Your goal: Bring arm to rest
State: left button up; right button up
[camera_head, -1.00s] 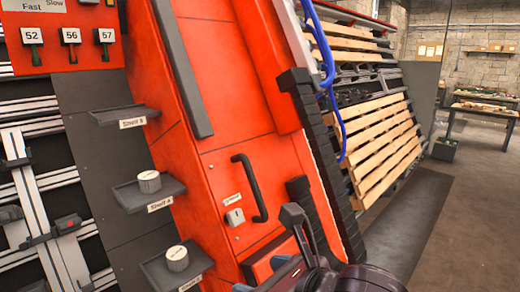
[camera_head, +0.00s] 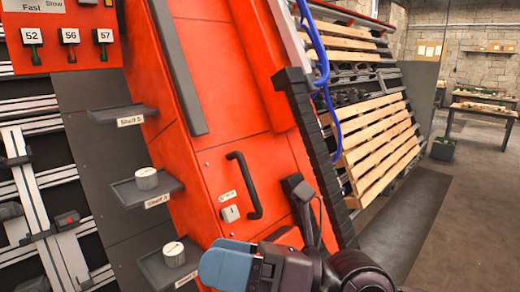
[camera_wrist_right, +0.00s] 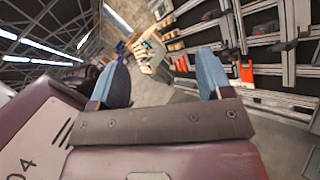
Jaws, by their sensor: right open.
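My right arm shows at the bottom of the head view. Its right gripper (camera_head: 226,264) has blue-grey fingers and points left, in front of the lower part of the red cabinet (camera_head: 222,150). In the right wrist view the right gripper (camera_wrist_right: 163,80) has its two blue fingers wide apart, with nothing between them. My left gripper is in neither view.
Shelves with round white-topped pieces (camera_head: 146,179) (camera_head: 174,254) stand left of the cabinet. A black door handle (camera_head: 246,186) is above my gripper. Wooden pallets (camera_head: 382,150) lean at the right. The floor (camera_head: 450,225) at far right is clear.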

jog(key=w+d+f+m+t+h, duration=0.3)
jog(key=w+d+m+t, duration=0.5)
jog(key=m, duration=0.5)
jog(key=w+d+f+m+t+h, duration=0.3)
jog(key=w+d+m+t, duration=0.2)
jog(key=m+t, duration=0.7)
jog(key=w+d+f+m+h, duration=0.2)
jog(key=d+f+m+h, duration=0.45)
jog(key=f+m, duration=0.2)
jog(key=s+d+f+m+g+h, duration=0.2)
jog(key=d+f+m+g+h, duration=0.15)
jog(key=f, duration=0.55)
jog(key=s+d+f+m+g+h, duration=0.25)
jog(key=f+m, duration=0.25)
jog(key=f, duration=0.4)
jog(key=s+d+f+m+g+h, duration=0.1)
jog(key=s+d+f, duration=0.2)
jog(key=s+f, duration=0.3)
jog(key=s+d+f+m+g+h, duration=0.1)
jog(key=s+d+f+m+g, duration=0.1)
jog(key=s+f, duration=0.4)
jog(key=s+d, duration=0.1)
jog(key=s, duration=0.1)
jog(key=shift+s+d+f, duration=0.2)
jog(key=shift+s+f, duration=0.05)
jog(key=shift+s, duration=0.05)
